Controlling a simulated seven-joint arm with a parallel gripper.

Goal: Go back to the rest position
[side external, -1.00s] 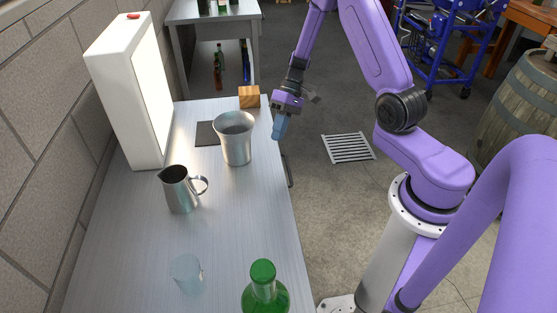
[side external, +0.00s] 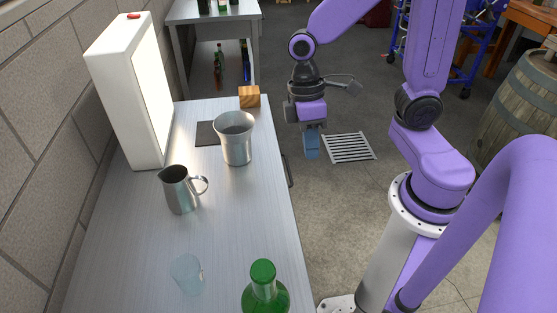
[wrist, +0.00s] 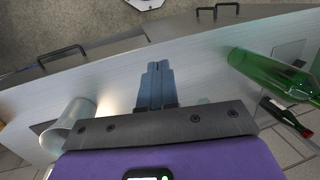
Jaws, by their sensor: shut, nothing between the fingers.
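My gripper (side external: 312,152) is shut and empty, with its blue fingers pointing down. In the side view it hangs off the right edge of the metal table, apart from everything on it. In the wrist view its two fingertips (wrist: 160,68) are together with nothing between them.
On the table (side external: 235,225) stand a steel bucket (side external: 236,145), a steel jug (side external: 180,190), a clear glass (side external: 187,274), a green bottle (side external: 265,292), a wooden block (side external: 249,97) and a lit white panel (side external: 150,95). The floor around the drain grate (side external: 349,147) is clear. A barrel (side external: 522,110) stands at right.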

